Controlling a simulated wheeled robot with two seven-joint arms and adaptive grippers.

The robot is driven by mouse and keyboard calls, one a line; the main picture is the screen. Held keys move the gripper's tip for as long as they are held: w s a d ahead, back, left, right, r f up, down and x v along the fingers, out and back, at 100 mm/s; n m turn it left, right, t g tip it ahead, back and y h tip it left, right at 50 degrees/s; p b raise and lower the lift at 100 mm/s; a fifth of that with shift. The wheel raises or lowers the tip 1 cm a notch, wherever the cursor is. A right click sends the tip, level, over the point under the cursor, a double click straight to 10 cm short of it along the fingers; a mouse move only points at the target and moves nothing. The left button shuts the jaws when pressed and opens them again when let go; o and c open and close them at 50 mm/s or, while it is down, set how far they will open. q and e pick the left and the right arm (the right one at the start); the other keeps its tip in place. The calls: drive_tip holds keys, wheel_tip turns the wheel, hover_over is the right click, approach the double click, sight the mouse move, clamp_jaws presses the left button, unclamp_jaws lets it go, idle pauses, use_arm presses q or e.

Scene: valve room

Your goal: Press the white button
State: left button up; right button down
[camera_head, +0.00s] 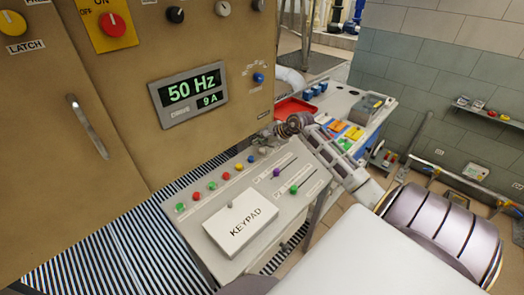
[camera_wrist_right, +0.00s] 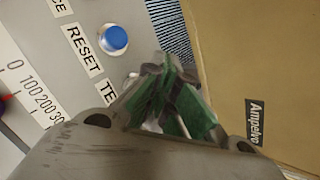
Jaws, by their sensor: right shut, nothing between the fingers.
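The white button (camera_head: 263,150) is at the far right end of a row of coloured buttons on the sloped grey console, past the blue button. In the wrist view a small part of a whitish button (camera_wrist_right: 131,78) shows beside the "TE..." label, mostly hidden by my fingers. My right gripper (camera_head: 280,131) is just beyond the end of the row, close to the white button. It is shut and empty, and its green-padded fingers also show in the wrist view (camera_wrist_right: 163,78). I cannot tell whether it touches the button. My left gripper is not in view.
The blue RESET button (camera_wrist_right: 113,38) is close to my fingers. A keypad cover (camera_head: 240,222) and two sliders (camera_head: 284,181) are on the console (camera_head: 208,240). A tan cabinet (camera_head: 130,130) rises behind it. A red tray (camera_head: 294,109) stands beyond my gripper.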

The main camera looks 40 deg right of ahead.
sight(261, 151)
drive_tip(key=shift+f, duration=0.1)
idle(0.8)
drive_tip(key=shift+f+b, duration=0.35)
drive_tip(key=shift+b, duration=0.2)
drive_tip(key=shift+f+b, duration=0.45)
drive_tip(key=shift+f, duration=0.05)
idle(1.1)
drive_tip(key=shift+r, duration=0.15)
idle(0.3)
drive_tip(key=shift+r+p, duration=0.35)
drive_tip(key=shift+r, duration=0.4)
drive_tip(key=shift+r, duration=0.1)
drive_tip(key=shift+r+p, duration=1)
drive_tip(key=shift+r, duration=1.45)
drive_tip(key=shift+s, duration=0.15)
